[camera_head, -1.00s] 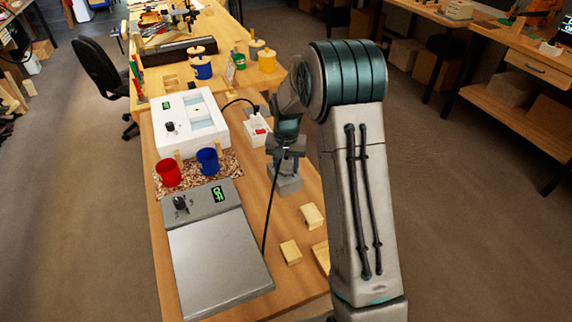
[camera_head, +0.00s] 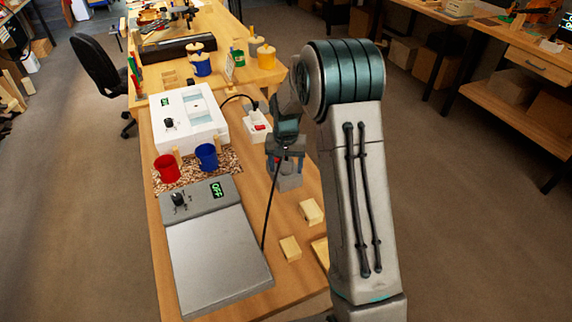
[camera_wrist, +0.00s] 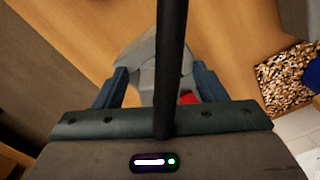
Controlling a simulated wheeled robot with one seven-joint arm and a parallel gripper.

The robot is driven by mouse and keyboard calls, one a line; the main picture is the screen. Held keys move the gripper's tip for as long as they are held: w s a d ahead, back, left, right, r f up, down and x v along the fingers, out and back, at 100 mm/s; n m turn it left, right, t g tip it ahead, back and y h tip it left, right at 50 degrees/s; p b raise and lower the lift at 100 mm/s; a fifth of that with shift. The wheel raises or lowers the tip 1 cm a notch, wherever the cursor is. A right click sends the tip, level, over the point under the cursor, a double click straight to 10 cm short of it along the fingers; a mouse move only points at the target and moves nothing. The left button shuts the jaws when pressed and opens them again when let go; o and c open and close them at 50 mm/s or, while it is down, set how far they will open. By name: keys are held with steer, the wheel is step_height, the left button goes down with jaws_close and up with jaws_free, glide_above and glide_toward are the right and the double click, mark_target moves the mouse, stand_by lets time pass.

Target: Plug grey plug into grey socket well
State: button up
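My gripper (camera_head: 287,162) points down near the right edge of the bench. In the wrist view its two blue-grey fingers (camera_wrist: 161,86) stand apart with grey material between them. A black cable (camera_head: 270,205) runs from the grey hotplate's side up to my gripper; in the wrist view (camera_wrist: 170,60) it crosses the gap between the fingers. The grey plug at its end is mostly hidden by the cable and fingers. A light grey block (camera_head: 289,182), seemingly the grey socket well, is directly below my gripper. Whether plug and block touch is unclear. A small red patch (camera_wrist: 188,98) shows by the right finger.
A white socket box (camera_head: 257,127) with a red switch stands behind. Left are a white device (camera_head: 187,135), red mug (camera_head: 166,168), blue mug (camera_head: 207,157) and grey hotplate (camera_head: 218,262) reading OFF. Wooden blocks (camera_head: 311,212) lie in front, right of the cable.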

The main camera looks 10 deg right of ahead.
mark_target(286, 163)
step_height(286, 163, up, 14)
steer(key=shift+b, duration=0.35)
steer(key=shift+f, duration=0.1)
stand_by(0.8)
steer(key=s+r+n+t, duration=0.2)
steer(key=s+n+t, duration=0.1)
steer(key=s, duration=2.6)
steer(key=shift+r+n, duration=0.25)
steer(key=shift+n, duration=0.05)
